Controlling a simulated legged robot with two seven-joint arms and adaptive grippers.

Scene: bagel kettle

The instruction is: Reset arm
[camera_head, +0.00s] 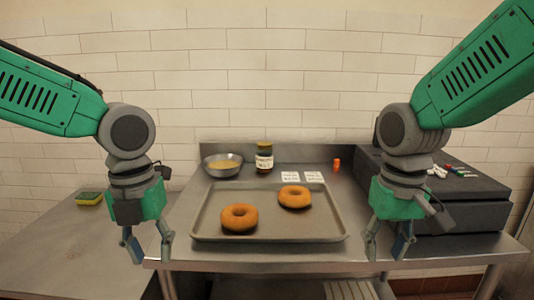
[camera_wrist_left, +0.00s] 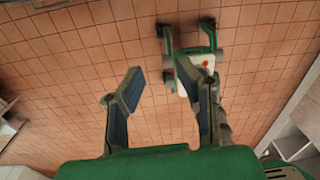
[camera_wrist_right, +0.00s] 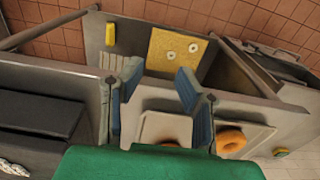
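My left gripper (camera_head: 148,245) hangs at the left, in front of the table, with its fingers apart and nothing between them. In the left wrist view its open fingers (camera_wrist_left: 165,105) have only tiled floor and parts of my own body beyond them. My right gripper (camera_head: 388,243) hangs at the right, near the tray's front right corner, pointing down. In the right wrist view its fingers (camera_wrist_right: 157,90) are spread and empty. Both grippers are apart from the bagels. One bagel (camera_head: 239,217) lies at the tray's front left, another bagel (camera_head: 295,197) at its back right.
A grey tray (camera_head: 270,237) lies on the metal table. Behind it stand a metal bowl (camera_head: 222,165), a dark jar (camera_head: 264,157), white cards (camera_head: 302,176) and a small orange item (camera_head: 337,165). A dark box (camera_head: 470,205) stands at right. A yellow-green sponge (camera_head: 89,198) lies left.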

